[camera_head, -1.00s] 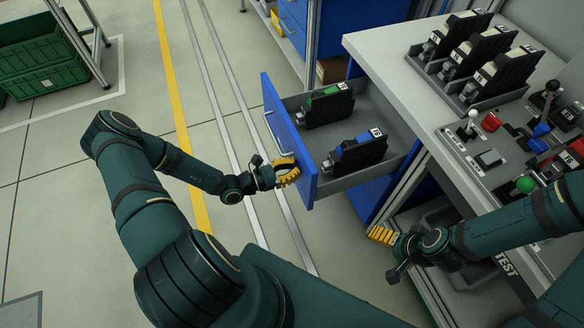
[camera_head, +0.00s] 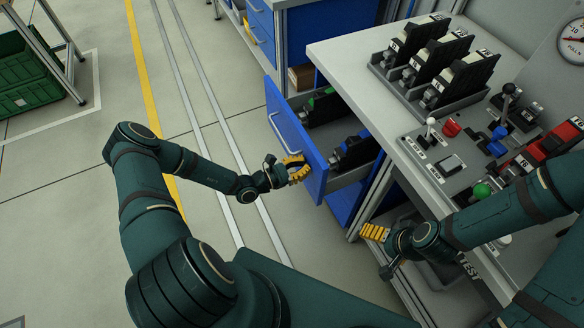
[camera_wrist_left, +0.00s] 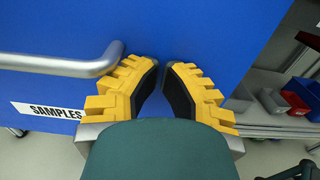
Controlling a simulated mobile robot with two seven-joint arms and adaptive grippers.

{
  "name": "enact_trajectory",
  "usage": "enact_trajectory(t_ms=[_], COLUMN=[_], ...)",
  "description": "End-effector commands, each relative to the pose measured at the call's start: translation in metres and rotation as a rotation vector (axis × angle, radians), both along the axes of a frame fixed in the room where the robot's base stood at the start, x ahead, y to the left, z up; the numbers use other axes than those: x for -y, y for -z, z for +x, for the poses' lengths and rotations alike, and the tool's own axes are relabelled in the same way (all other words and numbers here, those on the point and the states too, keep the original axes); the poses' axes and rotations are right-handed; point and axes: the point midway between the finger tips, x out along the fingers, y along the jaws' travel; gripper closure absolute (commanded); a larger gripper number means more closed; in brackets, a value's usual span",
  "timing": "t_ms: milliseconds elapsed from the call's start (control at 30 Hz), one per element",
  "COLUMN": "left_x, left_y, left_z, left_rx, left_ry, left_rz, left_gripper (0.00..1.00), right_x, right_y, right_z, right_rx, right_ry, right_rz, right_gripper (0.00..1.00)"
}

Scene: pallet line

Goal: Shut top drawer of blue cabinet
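The top drawer's blue front (camera_head: 290,130) stands out from the blue cabinet (camera_head: 342,203) under the bench, so the drawer is partly open. Inside it are black devices, one with a green part (camera_head: 322,106) and one with a blue part (camera_head: 352,150). My left gripper (camera_head: 298,168) is at the outer face of the drawer front, near its lower right end. In the left wrist view its yellow fingers (camera_wrist_left: 160,82) are a little apart with nothing between them, beside the grey handle (camera_wrist_left: 70,64) and a SAMPLES label (camera_wrist_left: 48,110). My right gripper (camera_head: 374,232) is by the bench edge; its finger gap is unclear.
The bench top (camera_head: 350,60) holds a rack of black devices (camera_head: 432,62) and a control panel with levers, a red knob (camera_head: 451,128) and a green knob (camera_head: 482,190). Another blue cabinet (camera_head: 300,35) stands behind. Floor left of the drawer is clear.

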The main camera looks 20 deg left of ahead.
Motion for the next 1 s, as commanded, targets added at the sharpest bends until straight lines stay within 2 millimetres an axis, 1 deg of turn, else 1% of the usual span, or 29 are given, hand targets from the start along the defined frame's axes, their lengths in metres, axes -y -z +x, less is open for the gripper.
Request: enact_trajectory(t_ms=[33, 300, 700, 900, 1000], left_x=[0.007, 0.04, 0.088, 0.107, 0.114], left_y=[-0.001, -0.001, 0.0, 0.0, 0.0], left_z=[0.007, 0.045, 0.102, 0.125, 0.133], left_rx=[0.002, 0.002, 0.002, 0.002, 0.001], left_ry=[0.001, 0.001, 0.001, 0.0, 0.0], left_rz=[-0.003, -0.003, -0.001, -0.001, -0.002], left_gripper=[1.0, 1.0, 1.0, 1.0, 1.0], right_x=[0.0, 0.0, 0.0, 0.0, 0.0], right_y=[-0.002, -0.006, -0.006, -0.003, -0.002], right_z=[0.0, -0.001, -0.001, -0.001, -0.001], right_rx=[-0.001, -0.003, -0.004, -0.002, -0.002], right_ry=[0.0, -0.001, -0.001, -0.001, -0.001], right_rz=[0.0, 0.0, 0.0, 0.0, 0.0], right_gripper=[0.08, 0.08, 0.08, 0.08, 0.08])
